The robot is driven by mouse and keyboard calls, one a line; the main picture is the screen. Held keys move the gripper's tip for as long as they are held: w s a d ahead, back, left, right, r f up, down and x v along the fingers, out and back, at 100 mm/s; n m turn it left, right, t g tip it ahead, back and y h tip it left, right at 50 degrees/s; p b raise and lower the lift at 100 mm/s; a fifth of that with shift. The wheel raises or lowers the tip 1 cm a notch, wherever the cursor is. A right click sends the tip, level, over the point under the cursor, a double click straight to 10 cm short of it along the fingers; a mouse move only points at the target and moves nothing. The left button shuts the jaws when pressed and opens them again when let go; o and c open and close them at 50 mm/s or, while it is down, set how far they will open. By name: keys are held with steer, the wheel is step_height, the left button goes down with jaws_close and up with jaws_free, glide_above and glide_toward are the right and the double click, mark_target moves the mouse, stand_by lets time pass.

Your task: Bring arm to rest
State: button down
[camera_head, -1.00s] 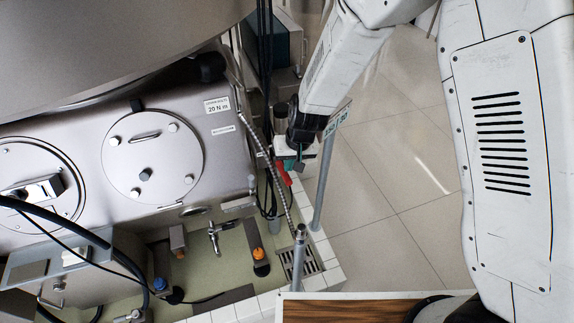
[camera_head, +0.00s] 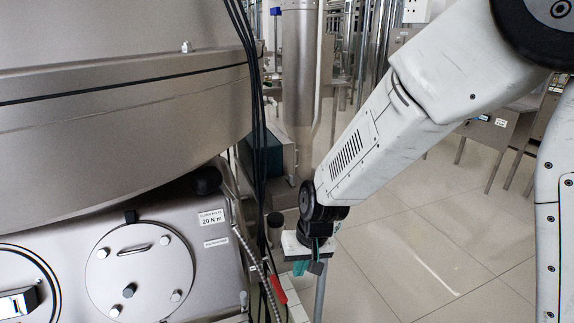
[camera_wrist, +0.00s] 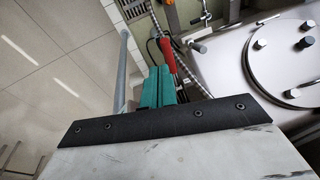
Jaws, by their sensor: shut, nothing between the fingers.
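My gripper (camera_head: 308,268) hangs at the end of my white arm, to the right of the steel separator (camera_head: 120,130). In the wrist view its teal fingers (camera_wrist: 158,88) lie side by side, shut with nothing between them. A red handle (camera_head: 277,289) with a braided hose shows just left of and below the gripper in the head view. In the wrist view the red handle (camera_wrist: 167,55) appears beyond the fingertips; I cannot tell the exact gap.
A round bolted cover (camera_head: 140,270) is on the separator's front. Black cables (camera_head: 255,130) hang between separator and arm. A grey post (camera_head: 320,295) stands by the gripper. Tiled floor (camera_head: 400,260) is clear to the right. Steel stands (camera_head: 490,140) are at the back right.

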steer(key=s+d+r+m+h, duration=0.2)
steer(key=s+d+r, duration=1.8)
steer(key=s+d, duration=0.2)
steer(key=shift+s+d+r+m, duration=0.3)
steer(key=shift+s+d, duration=0.1)
steer(key=shift+d, duration=0.1)
